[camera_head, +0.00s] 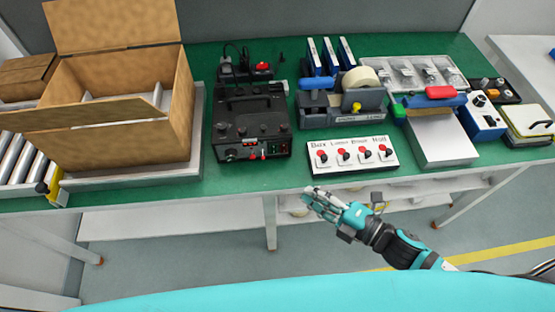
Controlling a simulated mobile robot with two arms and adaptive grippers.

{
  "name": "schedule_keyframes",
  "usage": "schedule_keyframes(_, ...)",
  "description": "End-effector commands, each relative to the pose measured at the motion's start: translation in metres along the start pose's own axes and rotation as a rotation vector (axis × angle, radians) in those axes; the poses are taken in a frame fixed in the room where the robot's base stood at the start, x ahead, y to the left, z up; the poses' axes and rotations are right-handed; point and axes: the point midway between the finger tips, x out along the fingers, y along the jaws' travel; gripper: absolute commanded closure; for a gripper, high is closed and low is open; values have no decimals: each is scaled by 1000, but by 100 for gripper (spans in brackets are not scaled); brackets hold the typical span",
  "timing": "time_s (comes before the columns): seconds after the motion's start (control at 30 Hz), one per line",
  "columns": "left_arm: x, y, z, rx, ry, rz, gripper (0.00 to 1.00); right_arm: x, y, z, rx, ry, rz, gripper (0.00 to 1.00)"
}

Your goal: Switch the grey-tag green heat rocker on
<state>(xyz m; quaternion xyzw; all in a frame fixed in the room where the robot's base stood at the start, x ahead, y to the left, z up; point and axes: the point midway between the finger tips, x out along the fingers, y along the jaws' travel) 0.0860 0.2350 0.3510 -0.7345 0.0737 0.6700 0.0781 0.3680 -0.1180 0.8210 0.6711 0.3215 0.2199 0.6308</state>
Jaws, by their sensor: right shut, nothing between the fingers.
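The black coder (247,112) stands on the green bench top left of centre. My right gripper (322,203) is shut and empty. It is in front of the bench edge, to the right of and nearer than the coder, apart from it. My left gripper is not in view.
A white panel with red and black knobs (350,155) lies on the bench right of the coder. A tape dispenser (345,105) stands behind it. An open cardboard box (115,100) stands at left. A power strip (246,72) lies behind the coder. The floor before the bench is clear.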

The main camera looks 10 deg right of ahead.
Motion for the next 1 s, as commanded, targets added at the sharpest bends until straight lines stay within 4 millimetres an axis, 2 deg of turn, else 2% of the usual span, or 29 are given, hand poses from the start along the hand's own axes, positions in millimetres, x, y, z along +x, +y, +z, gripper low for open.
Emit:
schedule_keyframes(0.17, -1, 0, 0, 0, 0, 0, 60, 3, 1, 0, 1, -1, 2, 100)
schedule_keyframes(0.27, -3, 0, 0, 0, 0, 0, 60, 12, 2, 1, 2, -2, 3, 100)
schedule_keyframes(0.37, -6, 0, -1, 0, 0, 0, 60, 29, 3, 1, 2, -1, 5, 100)
schedule_keyframes(0.7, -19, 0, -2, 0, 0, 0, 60, 102, 4, 0, 2, -2, 4, 100)
schedule_keyframes(1.0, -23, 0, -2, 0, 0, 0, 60, 126, 1, 26, 4, -2, 0, 100)
